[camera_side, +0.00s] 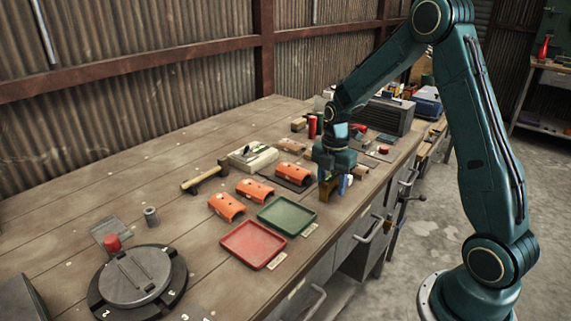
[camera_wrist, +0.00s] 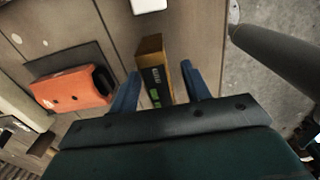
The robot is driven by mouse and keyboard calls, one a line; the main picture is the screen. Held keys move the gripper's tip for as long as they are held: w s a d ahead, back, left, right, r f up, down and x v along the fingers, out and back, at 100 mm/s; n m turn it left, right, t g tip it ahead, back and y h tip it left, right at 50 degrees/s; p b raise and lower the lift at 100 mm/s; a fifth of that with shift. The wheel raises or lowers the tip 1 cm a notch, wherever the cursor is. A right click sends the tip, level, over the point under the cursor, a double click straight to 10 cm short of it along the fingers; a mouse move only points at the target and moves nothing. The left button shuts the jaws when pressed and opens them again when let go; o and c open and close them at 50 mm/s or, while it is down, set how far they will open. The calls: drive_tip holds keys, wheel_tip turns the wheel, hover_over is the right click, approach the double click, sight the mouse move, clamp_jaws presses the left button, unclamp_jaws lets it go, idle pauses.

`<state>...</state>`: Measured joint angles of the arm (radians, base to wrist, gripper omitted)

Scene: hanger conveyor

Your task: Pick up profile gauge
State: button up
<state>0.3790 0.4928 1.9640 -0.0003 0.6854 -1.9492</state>
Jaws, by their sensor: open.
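A tan upright block with a dark label and green marks, which looks like the profile gauge (camera_wrist: 153,76), stands between my gripper's fingers in the wrist view. It also shows below my gripper in the side view (camera_side: 327,190). My gripper (camera_wrist: 160,70) is open, with one blue finger on each side of the block. A gap shows on the right side; whether the left finger touches it I cannot tell. In the side view my gripper (camera_side: 334,184) points down near the bench's front edge, partly hiding the block.
An orange curved part (camera_wrist: 75,90) lies close to the left finger on a dark plate. More orange parts (camera_side: 255,190), a green tray (camera_side: 287,216) and a red tray (camera_side: 253,245) lie to the left in the side view. A grey cylinder (camera_wrist: 275,60) is at the right.

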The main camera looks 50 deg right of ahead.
drive_tip(key=shift+f, duration=0.55)
drive_tip(key=shift+c, duration=0.5)
drive_tip(key=c, duration=0.9)
